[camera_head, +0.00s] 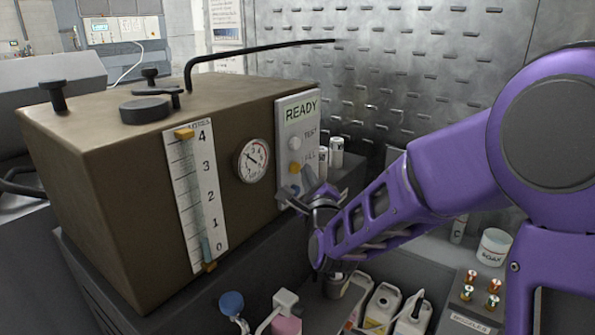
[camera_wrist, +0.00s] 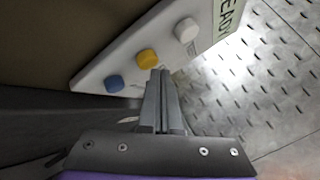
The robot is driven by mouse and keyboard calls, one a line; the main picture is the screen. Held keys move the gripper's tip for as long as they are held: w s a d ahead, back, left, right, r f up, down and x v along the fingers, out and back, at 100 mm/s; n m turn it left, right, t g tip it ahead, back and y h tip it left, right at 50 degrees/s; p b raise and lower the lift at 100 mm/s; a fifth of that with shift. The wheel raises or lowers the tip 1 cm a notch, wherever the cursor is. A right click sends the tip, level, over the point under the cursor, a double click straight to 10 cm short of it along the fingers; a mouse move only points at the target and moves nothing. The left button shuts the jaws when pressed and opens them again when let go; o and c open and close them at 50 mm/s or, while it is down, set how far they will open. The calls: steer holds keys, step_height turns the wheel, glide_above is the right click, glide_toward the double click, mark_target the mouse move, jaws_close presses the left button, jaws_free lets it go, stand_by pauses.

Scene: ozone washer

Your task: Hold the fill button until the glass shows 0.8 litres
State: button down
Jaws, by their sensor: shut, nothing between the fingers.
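The fill button is yellow and sits mid-panel in the head view (camera_head: 295,168); it also shows in the wrist view (camera_wrist: 147,59). The sight glass (camera_head: 207,215) runs up a white scale marked 0 to 4 on the washer's front. A short bluish column shows low in it, around the 0 to 1 marks; I cannot read it exactly. My gripper (camera_head: 322,192) is shut and empty at the lower part of the panel. In the wrist view its fingertips (camera_wrist: 160,73) appear just beside the yellow button; I cannot tell whether they touch it.
The panel also carries a white button (camera_wrist: 186,30), a blue button (camera_wrist: 114,83) and a READY display (camera_head: 300,111). A round gauge (camera_head: 251,160) is left of the panel. Bottles (camera_head: 382,305) and a white tub (camera_head: 493,247) stand below and right.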

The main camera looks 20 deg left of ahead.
steer(key=shift+s+d, duration=0.1)
steer(key=shift+d, duration=0.2)
steer(key=d, duration=0.1)
steer(key=s+d, duration=0.1)
steer(key=d, duration=0.1)
steer(key=d+b, duration=0.1)
steer(key=shift+s+d, duration=0.35)
steer(key=shift+d, duration=0.05)
